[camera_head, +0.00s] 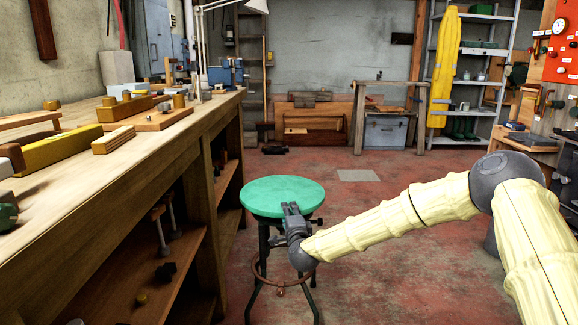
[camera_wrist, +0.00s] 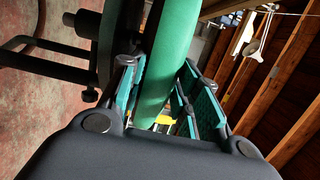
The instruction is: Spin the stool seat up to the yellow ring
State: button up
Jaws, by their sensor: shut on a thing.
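The stool's round green seat (camera_head: 283,194) stands on dark legs in the middle of the head view, beside the workbench. My gripper (camera_head: 291,209) is at the seat's near edge. In the wrist view the gripper (camera_wrist: 162,95) has its fingers on both faces of the green seat rim (camera_wrist: 172,60), shut on it. Dark parts of the stool under the seat (camera_wrist: 95,30) show left of the rim. A brownish foot ring (camera_head: 281,286) circles the legs low down. I cannot make out a yellow ring on the stool in either view; my gripper hides part of the column.
A long wooden workbench (camera_head: 160,150) with blocks and tools runs along the left, close to the stool. A wooden stand (camera_head: 390,85) and metal shelving (camera_head: 480,95) are at the back. The red floor (camera_head: 400,200) between is mostly clear, with a grey plate (camera_head: 358,176) on it.

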aim_at(308, 210)
jog(key=shift+w+d+f+n+y+b, duration=0.1)
jog(key=shift+w+d+n+y+b, duration=0.15)
jog(key=shift+d+n+y+b, duration=0.45)
jog(key=shift+w+d+n+g+y+b, duration=0.2)
jog(key=shift+d+n+g+y+b, duration=0.4)
jog(key=shift+d+y, duration=0.4)
jog(key=shift+w+d+y+b, duration=0.3)
jog(key=shift+y+b, duration=0.2)
jog(key=shift+b, duration=0.3)
jog(key=y+b, duration=0.1)
jog(key=d+n+g+y+b, duration=0.1)
jog(key=b, duration=0.1)
jog(key=shift+w+d+n, duration=0.15)
jog(key=shift+w+n, duration=0.15)
jog(key=shift+w+d+n+g+b, duration=0.15)
jog(key=shift+d+n+g+b, duration=0.15)
jog(key=shift+b, duration=0.15)
jog(key=o, duration=1.8)
jog(key=shift+r, duration=0.2)
